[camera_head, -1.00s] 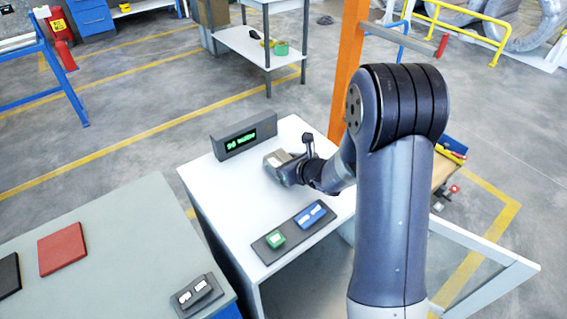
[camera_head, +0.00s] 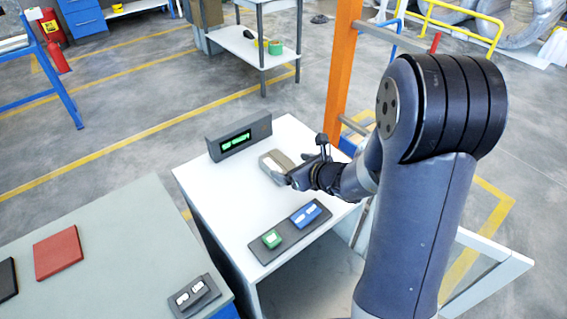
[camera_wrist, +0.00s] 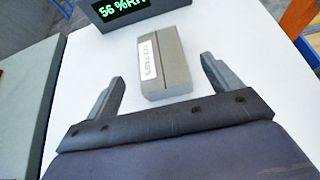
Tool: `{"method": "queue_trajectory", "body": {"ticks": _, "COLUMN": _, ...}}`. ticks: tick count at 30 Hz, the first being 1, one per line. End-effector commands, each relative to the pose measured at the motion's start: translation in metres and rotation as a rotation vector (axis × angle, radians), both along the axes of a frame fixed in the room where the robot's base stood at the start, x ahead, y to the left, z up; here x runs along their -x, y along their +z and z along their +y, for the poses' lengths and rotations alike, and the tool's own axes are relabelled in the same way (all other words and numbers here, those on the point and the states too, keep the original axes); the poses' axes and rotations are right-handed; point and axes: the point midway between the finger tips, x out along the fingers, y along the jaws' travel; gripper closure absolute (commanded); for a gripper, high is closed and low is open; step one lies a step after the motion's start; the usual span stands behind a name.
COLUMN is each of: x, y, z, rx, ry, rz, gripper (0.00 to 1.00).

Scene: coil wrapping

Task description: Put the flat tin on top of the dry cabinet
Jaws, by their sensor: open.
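The flat tin (camera_head: 272,162) is a grey-tan box with a white label. It lies flat on the white top of the dry cabinet (camera_head: 232,205), beside the dark display unit (camera_head: 238,138). The tin also shows whole in the wrist view (camera_wrist: 175,65). My gripper (camera_head: 295,168) is open, just to the right of the tin in the head view. In the wrist view, its two fingers (camera_wrist: 162,75) are spread wide with the tin lying beyond and between their tips, and clear gaps show on both sides.
An orange post (camera_head: 342,75) stands behind. A framed door (camera_head: 490,270) stands open at lower right. A grey-green table (camera_head: 110,235) is at left.

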Motion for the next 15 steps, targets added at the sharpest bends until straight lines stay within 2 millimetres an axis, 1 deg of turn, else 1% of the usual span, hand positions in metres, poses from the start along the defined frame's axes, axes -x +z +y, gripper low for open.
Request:
{"method": "queue_trajectory", "body": {"ticks": 1, "x": 0.007, "y": 0.006, "z": -0.006, "rx": 0.000, "ry": -0.004, "rz": -0.003, "gripper": 0.15}}
{"method": "queue_trajectory", "body": {"ticks": 3, "x": 0.015, "y": 0.011, "z": -0.011, "rx": 0.001, "ry": -0.004, "rz": -0.001, "gripper": 0.15}}
{"method": "queue_trajectory", "body": {"ticks": 7, "x": 0.027, "y": 0.019, "z": -0.019, "rx": 0.000, "ry": -0.002, "rz": -0.001, "gripper": 0.15}}
{"method": "queue_trajectory", "body": {"ticks": 12, "x": 0.034, "y": 0.022, "z": -0.022, "rx": 0.000, "ry": -0.001, "rz": 0.000, "gripper": 0.15}}
{"method": "queue_trajectory", "body": {"ticks": 15, "x": 0.035, "y": 0.023, "z": -0.023, "rx": 0.001, "ry": 0.000, "rz": 0.001, "gripper": 0.15}}
